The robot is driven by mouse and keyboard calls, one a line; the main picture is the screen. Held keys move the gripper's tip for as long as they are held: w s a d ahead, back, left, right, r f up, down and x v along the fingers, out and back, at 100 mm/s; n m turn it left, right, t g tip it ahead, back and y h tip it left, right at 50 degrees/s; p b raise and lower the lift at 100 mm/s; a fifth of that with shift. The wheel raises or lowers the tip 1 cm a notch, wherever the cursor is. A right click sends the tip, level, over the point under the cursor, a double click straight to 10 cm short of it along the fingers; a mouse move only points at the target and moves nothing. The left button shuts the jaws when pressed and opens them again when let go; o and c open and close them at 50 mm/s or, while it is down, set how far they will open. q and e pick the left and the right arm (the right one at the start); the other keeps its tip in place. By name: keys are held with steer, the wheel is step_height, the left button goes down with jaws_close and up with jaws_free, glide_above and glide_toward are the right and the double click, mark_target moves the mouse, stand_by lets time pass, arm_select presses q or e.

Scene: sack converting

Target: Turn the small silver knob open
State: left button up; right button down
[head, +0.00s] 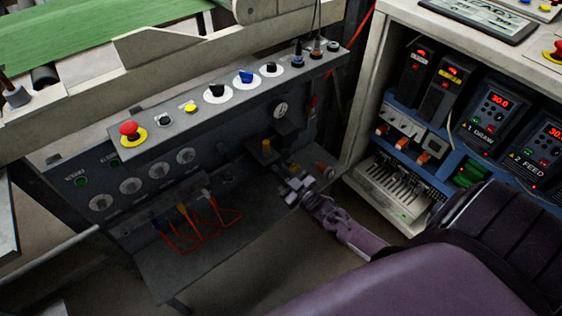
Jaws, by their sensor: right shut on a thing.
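My right gripper (284,174) reaches in from the lower right to the lower right part of the dark control panel. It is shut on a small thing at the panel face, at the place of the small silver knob. The fingers mostly hide this thing, so its turned position cannot be told. A small round fitting (328,172) is to the right of the gripper. My left gripper is not in view.
A sloped top panel carries a red emergency button (130,130) and several knobs. Red cables (200,232) loop out at the lower left. A cabinet with red displays (495,100) stands close on the right.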

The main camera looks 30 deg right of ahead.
steer(key=m, duration=0.4)
steer(key=m+p, duration=0.1)
steer(key=m, duration=0.2)
steer(key=shift+m, duration=0.3)
steer(key=m, duration=0.3)
steer(key=shift+f+m, duration=0.1)
steer(key=shift+m, duration=0.7)
steer(key=m, duration=0.2)
steer(key=shift+m+p, duration=0.4)
steer(key=shift+m, duration=0.5)
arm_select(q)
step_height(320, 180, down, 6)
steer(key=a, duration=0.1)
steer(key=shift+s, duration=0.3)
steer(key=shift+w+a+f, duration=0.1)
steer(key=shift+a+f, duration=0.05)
arm_select(e)
steer(key=shift+m, duration=0.3)
